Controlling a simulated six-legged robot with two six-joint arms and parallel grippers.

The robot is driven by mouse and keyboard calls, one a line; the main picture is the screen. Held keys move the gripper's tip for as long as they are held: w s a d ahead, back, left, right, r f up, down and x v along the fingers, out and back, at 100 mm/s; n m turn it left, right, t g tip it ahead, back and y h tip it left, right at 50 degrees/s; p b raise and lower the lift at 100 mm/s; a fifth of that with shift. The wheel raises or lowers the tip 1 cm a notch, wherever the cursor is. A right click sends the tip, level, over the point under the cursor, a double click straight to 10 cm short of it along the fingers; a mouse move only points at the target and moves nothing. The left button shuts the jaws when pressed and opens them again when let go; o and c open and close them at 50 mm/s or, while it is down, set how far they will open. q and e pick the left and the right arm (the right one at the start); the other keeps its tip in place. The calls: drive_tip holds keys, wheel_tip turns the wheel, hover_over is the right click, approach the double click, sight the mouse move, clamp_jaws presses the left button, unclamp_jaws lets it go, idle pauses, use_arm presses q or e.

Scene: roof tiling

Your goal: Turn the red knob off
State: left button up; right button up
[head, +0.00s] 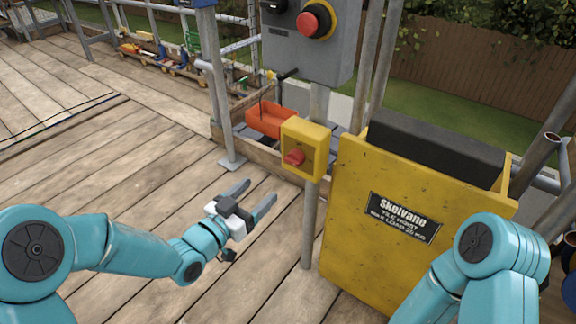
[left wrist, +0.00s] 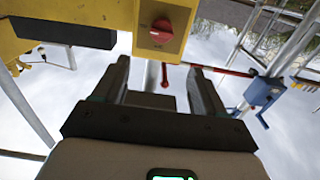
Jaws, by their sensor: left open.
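The red knob (head: 294,157) sits on the front of a small yellow box (head: 309,139) fixed to a grey post. In the left wrist view the red knob (left wrist: 161,32) shows on the yellow box's face, beyond the fingertips and near the top of the picture. My left gripper (head: 252,192) is open and empty, to the left of and below the knob in the head view, apart from it. Its two fingers (left wrist: 160,78) show in the left wrist view with a gap between them. My right arm shows at lower right, but its gripper is out of view.
A yellow hoist cabinet (head: 350,225) with a nameplate stands right of the knob box. A grey control box with a red mushroom button (head: 308,22) is above. An orange tray (head: 270,119) sits behind. Scaffold poles stand around. The plank deck (head: 130,170) is clear at left.

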sight(291, 161)
use_arm(q)
drive_tip(key=b+x, duration=0.1)
drive_tip(key=x, duration=1.2)
drive_tip(key=shift+w+d, duration=0.2)
drive_tip(key=shift+w, duration=0.2)
drive_tip(key=c, duration=1)
drive_tip(key=shift+o, duration=0.2)
